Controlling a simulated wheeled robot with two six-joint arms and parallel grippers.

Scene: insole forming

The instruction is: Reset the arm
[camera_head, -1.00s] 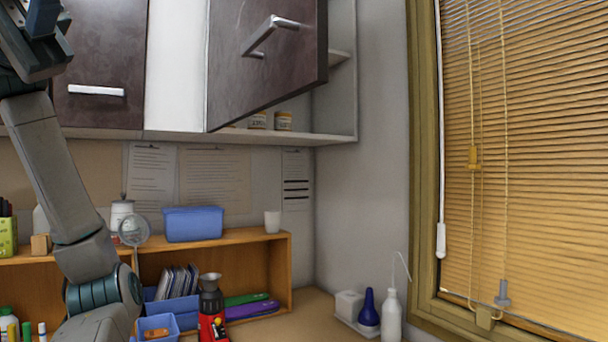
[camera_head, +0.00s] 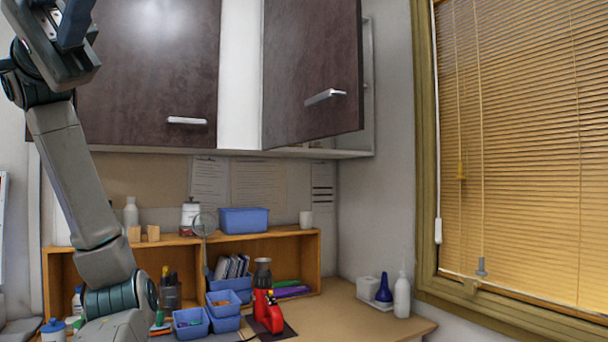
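My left arm (camera_head: 75,175) rises along the left side of the head view, bent upward. Its gripper end (camera_head: 72,28) is at the top left, in front of the dark wall cabinet (camera_head: 150,75). It is cut by the top edge, so its opening is unclear. I see nothing held in the visible part. My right gripper is out of view.
A dark cabinet door (camera_head: 310,60) stands ajar at upper middle. Below are a wooden shelf (camera_head: 315,260) with a blue bin (camera_head: 243,220), small blue trays (camera_head: 190,322) and a red device (camera_head: 268,312). A white bottle (camera_head: 402,297) stands near a blinded window (camera_head: 520,150).

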